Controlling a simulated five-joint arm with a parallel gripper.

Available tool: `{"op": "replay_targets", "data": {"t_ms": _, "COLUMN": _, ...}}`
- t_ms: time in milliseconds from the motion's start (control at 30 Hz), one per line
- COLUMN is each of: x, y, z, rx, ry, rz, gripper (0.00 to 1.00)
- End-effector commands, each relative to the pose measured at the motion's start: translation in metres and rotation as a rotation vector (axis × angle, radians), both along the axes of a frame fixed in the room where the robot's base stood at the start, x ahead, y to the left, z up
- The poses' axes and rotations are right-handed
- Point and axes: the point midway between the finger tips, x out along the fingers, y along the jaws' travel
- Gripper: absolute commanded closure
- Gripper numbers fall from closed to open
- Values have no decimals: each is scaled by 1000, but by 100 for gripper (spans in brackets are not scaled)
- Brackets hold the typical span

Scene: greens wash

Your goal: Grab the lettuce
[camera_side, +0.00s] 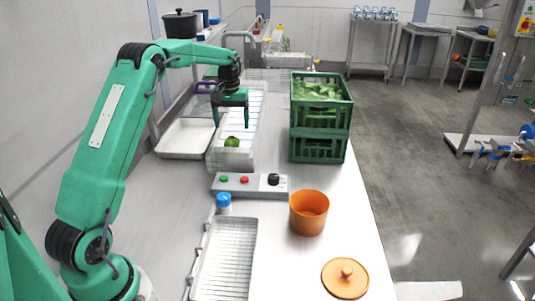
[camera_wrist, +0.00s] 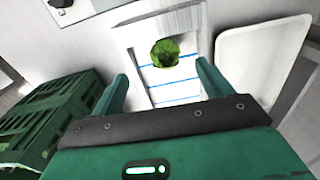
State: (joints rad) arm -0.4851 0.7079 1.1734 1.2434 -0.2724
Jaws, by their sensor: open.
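A small round green lettuce (camera_side: 232,142) sits at the near end of a long pale tray or channel (camera_side: 220,158) on the counter. It also shows in the wrist view (camera_wrist: 165,53), beyond and between my fingers. My gripper (camera_side: 231,120) is open and empty, above the channel and a little behind the lettuce. In the wrist view both fingers of my gripper (camera_wrist: 163,85) are spread apart, and neither touches the lettuce.
Stacked green crates (camera_side: 320,145) with leafy greens stand right of the channel. A white tray (camera_side: 185,138) lies to its left.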

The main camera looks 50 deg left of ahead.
Motion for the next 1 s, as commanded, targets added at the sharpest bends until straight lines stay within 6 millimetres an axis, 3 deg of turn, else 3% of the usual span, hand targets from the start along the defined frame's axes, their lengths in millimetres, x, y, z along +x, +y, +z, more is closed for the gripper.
{"op": "replay_targets", "data": {"t_ms": 200, "x": 3, "y": 13, "z": -15, "rx": -8, "ry": 15, "rz": 28, "gripper": 21}}
{"op": "replay_targets", "data": {"t_ms": 1000, "x": 3, "y": 13, "z": -44, "rx": -8, "ry": 16, "rz": 28, "gripper": 21}}
